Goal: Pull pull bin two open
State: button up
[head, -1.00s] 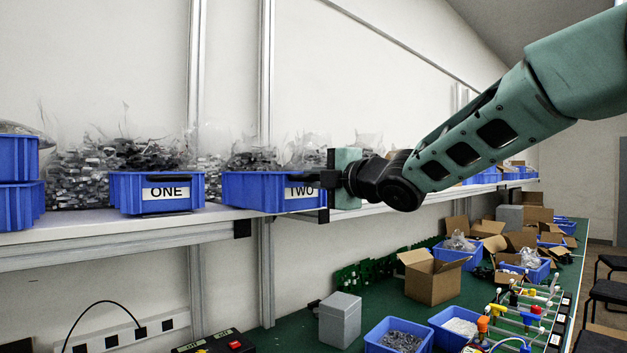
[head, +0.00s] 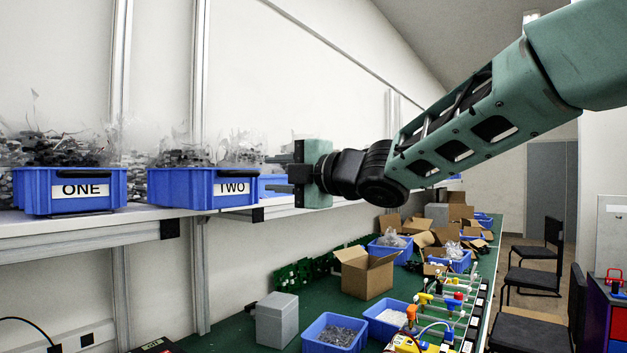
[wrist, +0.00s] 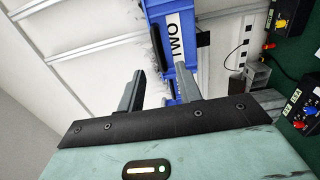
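The blue bin labelled TWO (head: 200,189) stands on the shelf, its front sticking out a little past the shelf edge. Its dark handle (head: 237,172) runs along the top of the label. My gripper (head: 277,173) is to the right of the bin's front, apart from it, with its fingers pointing at the bin. In the wrist view the two fingers (wrist: 158,92) are spread with a gap between them and nothing held. The bin's TWO label (wrist: 173,38) and its dark handle (wrist: 158,46) show ahead of the fingertips there.
The blue bin labelled ONE (head: 68,190) stands to the left on the same shelf (head: 140,218). Below is a green workbench (head: 240,335) with a grey box (head: 277,320), a cardboard box (head: 366,272) and blue bins of parts. Chairs stand at the right.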

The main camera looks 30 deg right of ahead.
jog(key=p+v, duration=0.8)
jog(key=p, duration=0.1)
jog(key=shift+s+p, duration=0.25)
jog(key=shift+p, duration=0.1)
jog(key=shift+d, duration=0.1)
jog(key=s+a+f+m+g+h+b, duration=0.15)
jog(key=a+f+m+g, duration=0.3)
jog(key=f, duration=0.55)
jog(key=s+a+f+m+g+h+b, duration=0.1)
jog(key=a+f+m+g+h+b, duration=0.3)
jog(key=f, duration=0.6)
jog(key=s+a+f+m+g, duration=0.3)
jog(key=s+f, duration=0.3)
jog(key=s, duration=0.4)
jog(key=s+a+f+m+g, duration=0.3)
jog(key=s+a+f+g, duration=0.1)
jog(key=s, duration=0.6)
notch_tip(320, 180, down, 2)
jog(key=shift+a+g+h+b, duration=0.3)
jog(key=shift+g+h+b, duration=0.1)
jog(key=shift+g, duration=0.15)
